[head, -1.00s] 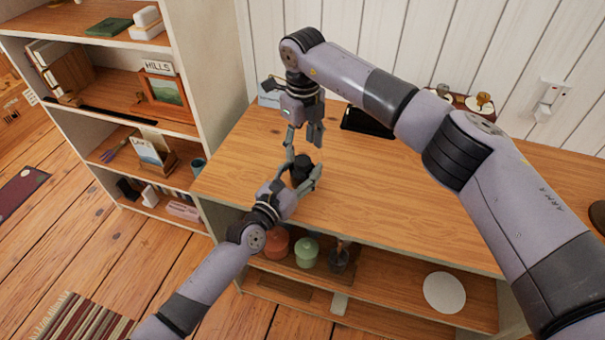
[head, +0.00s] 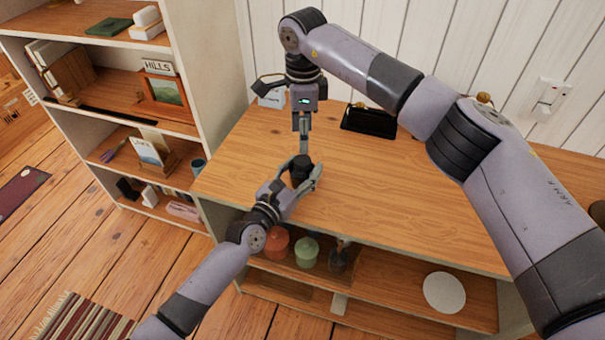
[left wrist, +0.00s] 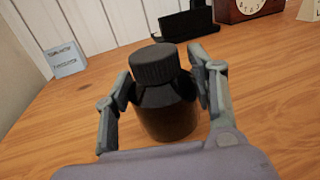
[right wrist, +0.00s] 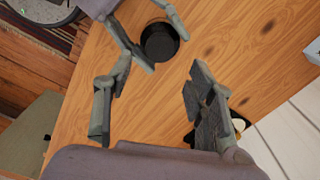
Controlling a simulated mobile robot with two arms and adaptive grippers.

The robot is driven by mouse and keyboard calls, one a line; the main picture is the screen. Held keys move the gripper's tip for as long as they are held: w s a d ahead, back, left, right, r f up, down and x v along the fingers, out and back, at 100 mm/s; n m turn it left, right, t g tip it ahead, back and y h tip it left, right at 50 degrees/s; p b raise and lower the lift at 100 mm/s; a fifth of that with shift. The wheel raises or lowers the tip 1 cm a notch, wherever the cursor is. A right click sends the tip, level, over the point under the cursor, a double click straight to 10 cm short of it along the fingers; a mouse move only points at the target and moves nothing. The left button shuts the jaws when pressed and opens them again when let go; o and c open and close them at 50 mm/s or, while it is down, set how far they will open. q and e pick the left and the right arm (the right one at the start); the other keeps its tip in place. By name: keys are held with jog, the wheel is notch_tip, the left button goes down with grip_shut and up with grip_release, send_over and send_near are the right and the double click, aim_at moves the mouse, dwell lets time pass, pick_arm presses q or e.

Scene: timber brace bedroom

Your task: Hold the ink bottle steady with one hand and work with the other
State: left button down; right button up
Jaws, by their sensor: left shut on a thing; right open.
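The ink bottle (head: 301,167) is dark, with a ribbed black cap (left wrist: 153,66), and stands upright on the wooden top (head: 400,190). My left gripper (head: 304,180) is shut on the bottle's body, one finger on each side, as the left wrist view shows. The cap is on the bottle and free of the fingers. My right gripper (head: 303,146) points down behind and above the bottle. It is open and empty; the right wrist view shows its fingers (right wrist: 158,72) spread wide, with the cap beyond them, apart from it.
A black tray (head: 369,119) lies near the wall, with a clock (left wrist: 243,8) near it. A pale blue lettered block (left wrist: 66,59) stands at the back left. Jars (head: 306,252) sit on the shelf below. A tall bookcase (head: 216,60) borders the left. The top right of the bottle is clear.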

aim_at(303, 160)
dwell(0.3)
jog(key=shift+f, duration=3.95)
jog(key=shift+c, duration=0.3)
grip_shut()
jog(key=m, duration=0.4)
jog(key=shift+m, duration=0.3)
jog(key=m, duration=0.5)
jog(key=shift+o, duration=0.6)
grip_release()
